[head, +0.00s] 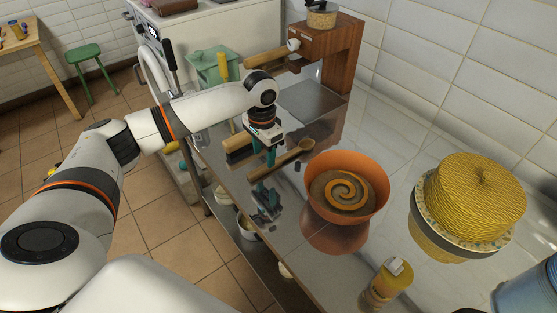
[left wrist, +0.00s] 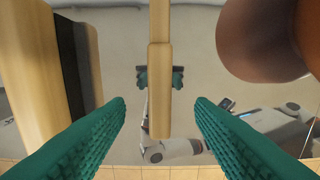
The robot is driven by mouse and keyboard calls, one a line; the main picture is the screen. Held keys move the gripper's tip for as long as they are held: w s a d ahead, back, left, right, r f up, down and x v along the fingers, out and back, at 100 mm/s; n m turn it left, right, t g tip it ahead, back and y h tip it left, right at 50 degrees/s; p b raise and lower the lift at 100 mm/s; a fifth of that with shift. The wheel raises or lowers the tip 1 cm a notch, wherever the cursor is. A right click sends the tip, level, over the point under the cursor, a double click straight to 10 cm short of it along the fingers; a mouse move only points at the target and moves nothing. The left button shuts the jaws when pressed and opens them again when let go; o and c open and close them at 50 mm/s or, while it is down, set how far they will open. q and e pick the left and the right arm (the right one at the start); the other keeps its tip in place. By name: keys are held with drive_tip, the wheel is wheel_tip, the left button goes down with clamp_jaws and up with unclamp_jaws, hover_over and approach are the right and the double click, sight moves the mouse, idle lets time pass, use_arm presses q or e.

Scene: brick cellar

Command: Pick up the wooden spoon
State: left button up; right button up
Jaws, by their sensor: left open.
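The wooden spoon (head: 283,160) lies on the shiny metal counter, its bowl end toward the terracotta bowl and its handle toward the counter's front edge. My left gripper (head: 264,160), with teal fingers, points down over the handle. In the left wrist view the spoon's handle (left wrist: 160,75) runs straight down the middle, between the two open fingers (left wrist: 160,108) with a gap on each side. The jaws are open and empty. The spoon's bowl end is outside the wrist view. My right gripper is not in view.
A wooden brush (head: 240,147) lies close beside the gripper; its block fills the left of the wrist view (left wrist: 35,70). The terracotta bowl (head: 378,187) stands right of the spoon. A yellow woven dome (head: 475,195) and an amber jar (head: 387,283) stand further right.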

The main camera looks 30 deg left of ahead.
sight(264, 167)
use_arm(q)
wheel_tip(264, 167, down, 4)
drive_tip(key=shift+f, duration=0.25)
drive_tip(key=shift+c, duration=0.3)
clamp_jaws()
drive_tip(key=shift+r, duration=0.1)
